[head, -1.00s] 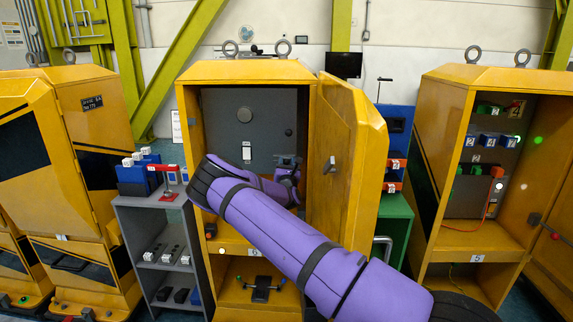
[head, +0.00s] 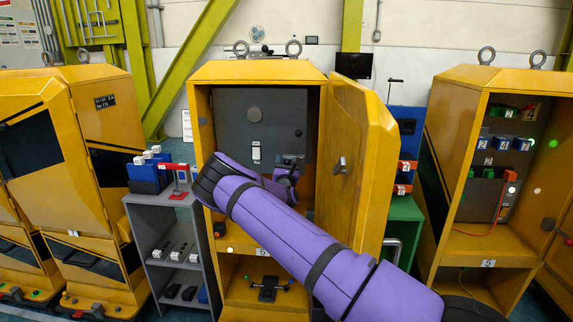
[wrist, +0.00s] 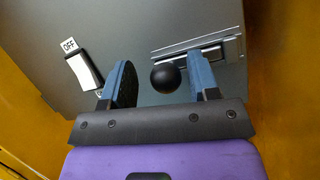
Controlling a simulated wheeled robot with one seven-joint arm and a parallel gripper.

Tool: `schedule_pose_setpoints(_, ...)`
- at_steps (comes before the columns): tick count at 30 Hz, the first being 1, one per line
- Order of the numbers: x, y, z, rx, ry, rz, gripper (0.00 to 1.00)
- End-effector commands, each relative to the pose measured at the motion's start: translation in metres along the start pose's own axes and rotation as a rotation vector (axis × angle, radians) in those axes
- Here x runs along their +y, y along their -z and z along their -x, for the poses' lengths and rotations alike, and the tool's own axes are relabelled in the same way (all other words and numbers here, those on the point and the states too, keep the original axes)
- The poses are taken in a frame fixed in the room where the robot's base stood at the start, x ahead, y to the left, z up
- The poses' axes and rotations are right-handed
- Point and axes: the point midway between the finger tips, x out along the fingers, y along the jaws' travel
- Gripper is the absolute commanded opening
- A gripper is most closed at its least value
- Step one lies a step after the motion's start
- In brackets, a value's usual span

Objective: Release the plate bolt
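The grey plate (head: 230,110) stands upright inside the open middle yellow cabinet. The bolt (wrist: 208,50) shows in the wrist view as a metal bar on a bracket, with a round black knob (wrist: 165,78). My gripper (wrist: 160,66) is open, with one blue-padded finger on each side of the knob. The knob looks closer to the right finger; I cannot tell whether they touch. In the head view my gripper (head: 291,162) is at the plate's lower right and mostly hides the bolt.
A white switch marked OFF (wrist: 84,68) is left of the fingers. The cabinet's yellow door (head: 357,150) stands open to the right of my arm. A grey shelf (head: 160,225) is on the left, and another open cabinet (head: 500,150) is on the right.

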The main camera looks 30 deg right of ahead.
Motion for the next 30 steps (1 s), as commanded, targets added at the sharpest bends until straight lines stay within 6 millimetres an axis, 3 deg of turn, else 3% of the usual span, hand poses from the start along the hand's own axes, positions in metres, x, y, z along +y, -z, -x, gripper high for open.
schedule_pose_setpoints(8,0.000,0.001,0.011,0.002,0.001,0.000,0.54)
schedule_pose_setpoints(21,0.000,0.000,0.088,0.001,0.000,0.001,0.54)
schedule_pose_setpoints(30,0.001,0.000,0.108,0.000,-0.001,0.000,0.54)
